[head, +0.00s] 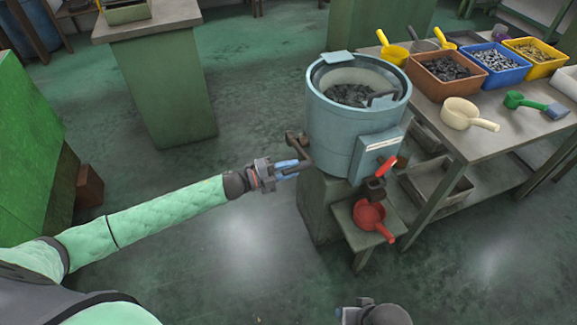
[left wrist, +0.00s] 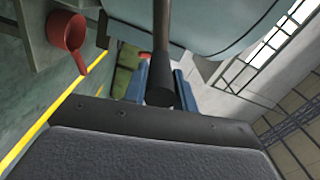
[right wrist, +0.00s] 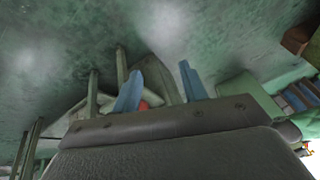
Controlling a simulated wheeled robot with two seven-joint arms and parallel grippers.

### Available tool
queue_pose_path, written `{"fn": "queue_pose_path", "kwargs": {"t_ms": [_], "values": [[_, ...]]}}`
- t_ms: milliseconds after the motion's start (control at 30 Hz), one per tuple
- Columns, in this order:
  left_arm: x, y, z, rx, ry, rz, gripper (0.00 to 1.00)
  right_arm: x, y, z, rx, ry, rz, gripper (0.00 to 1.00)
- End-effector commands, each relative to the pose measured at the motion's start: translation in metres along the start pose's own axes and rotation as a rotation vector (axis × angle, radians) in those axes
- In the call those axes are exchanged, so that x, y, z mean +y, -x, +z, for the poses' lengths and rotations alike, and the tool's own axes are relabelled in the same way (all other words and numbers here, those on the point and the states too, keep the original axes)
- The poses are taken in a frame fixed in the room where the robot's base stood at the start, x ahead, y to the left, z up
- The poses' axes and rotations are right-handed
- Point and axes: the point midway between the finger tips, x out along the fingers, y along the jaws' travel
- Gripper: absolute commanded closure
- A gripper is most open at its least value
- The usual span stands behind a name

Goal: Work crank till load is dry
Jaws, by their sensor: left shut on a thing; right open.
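A light blue round drum (head: 330,128) stands on a grey-green base, open at the top, with dark metal pieces (head: 350,95) as the load inside. A dark crank (head: 303,152) sticks out of its left side. My left gripper (head: 292,168) is shut on the crank's handle; in the left wrist view the handle (left wrist: 162,85) lies between the blue fingers. I cannot tell from here whether the load is wet. My right gripper is open and empty over the floor in the right wrist view (right wrist: 160,92); its wrist shows at the bottom of the head view.
A red scoop (head: 369,215) sits on a small shelf under a red-handled spout (head: 378,180) at the drum's front. A table (head: 470,140) at right holds brown, blue and yellow bins and several scoops. The floor at lower left is clear.

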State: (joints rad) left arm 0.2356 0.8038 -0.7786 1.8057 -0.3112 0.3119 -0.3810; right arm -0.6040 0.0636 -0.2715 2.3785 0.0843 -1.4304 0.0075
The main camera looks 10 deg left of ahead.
Motion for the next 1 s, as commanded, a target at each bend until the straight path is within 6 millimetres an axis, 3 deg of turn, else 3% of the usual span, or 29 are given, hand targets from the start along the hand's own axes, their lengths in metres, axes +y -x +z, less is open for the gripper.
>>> {"fn": "queue_pose_path", "kwargs": {"t_ms": [200,667,700,767,800,1000], "values": [[0.0087,0.0002,-0.0011,0.000,-0.050,0.000,1.00,-0.0054,-0.0126,-0.0005,0.023,0.005,-0.016,0.57],[0.0089,0.0002,-0.0011,0.000,-0.062,0.000,1.00,-0.0065,-0.0145,-0.0002,0.026,0.005,-0.019,0.57],[0.0089,0.0003,-0.0011,0.000,-0.062,0.000,0.67,-0.0064,-0.0146,-0.0001,0.026,0.005,-0.019,0.57],[0.0088,0.0002,-0.0011,0.000,-0.061,0.000,0.55,-0.0064,-0.0146,0.0001,0.026,0.005,-0.019,0.57],[0.0088,0.0002,-0.0011,0.000,-0.061,0.000,0.51,-0.0064,-0.0146,0.0002,0.026,0.005,-0.019,0.57],[0.0090,0.0001,-0.0013,0.000,-0.061,0.000,0.51,-0.0065,-0.0146,0.0002,0.026,0.005,-0.019,0.57]]}}
